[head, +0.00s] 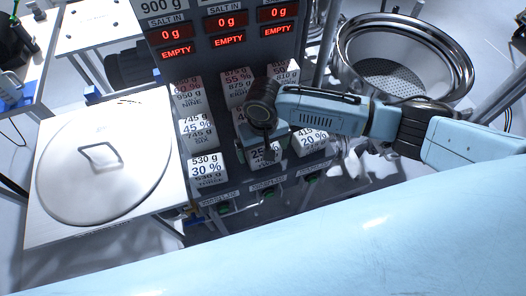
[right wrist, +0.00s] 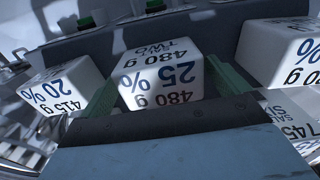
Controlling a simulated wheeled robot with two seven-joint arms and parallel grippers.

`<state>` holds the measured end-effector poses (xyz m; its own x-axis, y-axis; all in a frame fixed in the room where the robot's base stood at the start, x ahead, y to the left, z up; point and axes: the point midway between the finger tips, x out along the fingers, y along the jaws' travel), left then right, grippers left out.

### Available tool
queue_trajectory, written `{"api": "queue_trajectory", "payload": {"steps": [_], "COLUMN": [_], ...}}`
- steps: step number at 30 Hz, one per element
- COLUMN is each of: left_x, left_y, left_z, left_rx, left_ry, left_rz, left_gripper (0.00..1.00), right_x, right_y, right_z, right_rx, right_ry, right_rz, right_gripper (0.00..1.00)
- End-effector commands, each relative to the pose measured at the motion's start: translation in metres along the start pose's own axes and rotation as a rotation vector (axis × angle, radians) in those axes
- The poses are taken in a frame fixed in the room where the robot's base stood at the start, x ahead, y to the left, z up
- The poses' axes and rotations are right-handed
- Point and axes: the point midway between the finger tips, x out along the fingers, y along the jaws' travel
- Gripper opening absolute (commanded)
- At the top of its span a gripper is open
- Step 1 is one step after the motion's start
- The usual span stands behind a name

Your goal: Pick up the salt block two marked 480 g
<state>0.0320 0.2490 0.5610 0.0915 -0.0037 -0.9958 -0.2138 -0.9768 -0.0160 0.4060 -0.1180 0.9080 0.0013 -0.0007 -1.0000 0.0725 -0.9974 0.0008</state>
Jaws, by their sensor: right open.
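The white salt block two (right wrist: 165,78), marked 480 g and 25 %, shows upside down in the right wrist view. In the head view only part of it (head: 262,158) shows below my right gripper, in the front row of the rack. My right gripper (right wrist: 168,92) is open, with one green finger at each side of the block. Whether the fingers touch it I cannot tell. In the head view my right gripper (head: 264,143) points down over the block, and my arm comes in from the right. My left gripper is not in view.
Block three (head: 207,167), marked 530 g, stands left of block two, and the 415 g block (head: 310,141) stands right. Block six (head: 198,131) and others stand behind. The display panel (head: 228,40) rises behind them. A round lid (head: 104,160) lies left; a steel hopper (head: 400,62) stands back right.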

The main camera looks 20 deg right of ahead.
Motion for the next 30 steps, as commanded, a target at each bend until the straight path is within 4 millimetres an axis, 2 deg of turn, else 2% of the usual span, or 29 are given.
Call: {"api": "queue_trajectory", "payload": {"steps": [3, 16, 24, 26, 30], "left_x": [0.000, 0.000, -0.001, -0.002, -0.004], "left_y": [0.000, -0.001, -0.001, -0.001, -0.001], "left_z": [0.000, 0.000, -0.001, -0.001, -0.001], "left_rx": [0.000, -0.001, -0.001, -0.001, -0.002], "left_ry": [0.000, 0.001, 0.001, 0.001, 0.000], "left_rz": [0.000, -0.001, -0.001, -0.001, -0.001], "left_gripper": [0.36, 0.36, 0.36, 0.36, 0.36], "right_x": [0.000, -0.001, -0.005, -0.011, -0.036], "right_y": [0.000, 0.000, 0.000, -0.001, -0.001], "right_z": [0.000, 0.000, -0.001, -0.001, -0.002], "right_rx": [0.000, 0.000, 0.000, -0.001, -0.001], "right_ry": [0.000, 0.000, 0.002, 0.003, 0.005], "right_rz": [0.000, 0.000, -0.001, -0.002, -0.003], "right_gripper": [0.99, 0.43, 0.43, 0.43, 0.43]}}
